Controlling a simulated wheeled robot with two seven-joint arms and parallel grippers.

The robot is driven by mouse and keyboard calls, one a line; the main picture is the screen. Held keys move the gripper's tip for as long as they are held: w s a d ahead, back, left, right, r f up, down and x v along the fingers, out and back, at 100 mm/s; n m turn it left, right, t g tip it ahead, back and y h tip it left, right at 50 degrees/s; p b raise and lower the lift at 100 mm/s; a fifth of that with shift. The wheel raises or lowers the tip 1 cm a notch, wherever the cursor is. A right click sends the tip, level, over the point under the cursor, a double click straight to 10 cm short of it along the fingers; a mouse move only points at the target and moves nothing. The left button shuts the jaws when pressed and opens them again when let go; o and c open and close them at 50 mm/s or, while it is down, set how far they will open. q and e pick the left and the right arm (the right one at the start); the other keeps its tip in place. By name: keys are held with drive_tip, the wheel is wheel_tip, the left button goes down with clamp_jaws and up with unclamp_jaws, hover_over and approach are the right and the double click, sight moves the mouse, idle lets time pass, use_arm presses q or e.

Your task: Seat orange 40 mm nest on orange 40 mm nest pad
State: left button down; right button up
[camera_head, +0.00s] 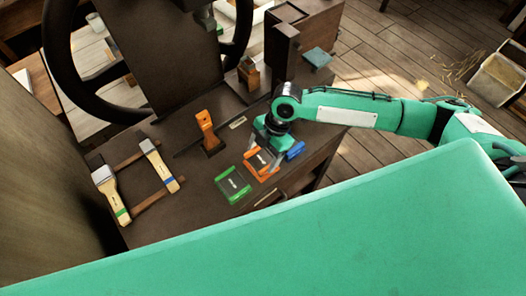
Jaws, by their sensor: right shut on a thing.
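My right gripper (266,150) points down over the orange nest pad (263,171) near the bench's front right. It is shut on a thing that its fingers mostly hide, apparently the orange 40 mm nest. The orange pad frame shows below and around the fingers. I cannot tell whether the nest touches the pad or is held just above it. A green pad (233,184) lies to the left of the orange one, and a blue piece (295,150) lies to the right. My left gripper is not in view.
An upright orange piece (206,127) stands on the dark bench (196,175) behind the pads. A dark box (306,40) is at the back right.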

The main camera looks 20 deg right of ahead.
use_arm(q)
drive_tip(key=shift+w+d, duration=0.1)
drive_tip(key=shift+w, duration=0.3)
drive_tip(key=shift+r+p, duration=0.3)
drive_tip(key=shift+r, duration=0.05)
use_arm(e)
drive_tip(key=shift+r, duration=0.1)
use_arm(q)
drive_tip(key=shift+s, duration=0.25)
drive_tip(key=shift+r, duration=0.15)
use_arm(e)
drive_tip(key=shift+p, duration=0.4)
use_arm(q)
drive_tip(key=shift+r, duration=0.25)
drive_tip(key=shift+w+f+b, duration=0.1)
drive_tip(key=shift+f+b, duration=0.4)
use_arm(e)
drive_tip(key=shift+f, duration=1.15)
drive_tip(key=o, duration=1.5)
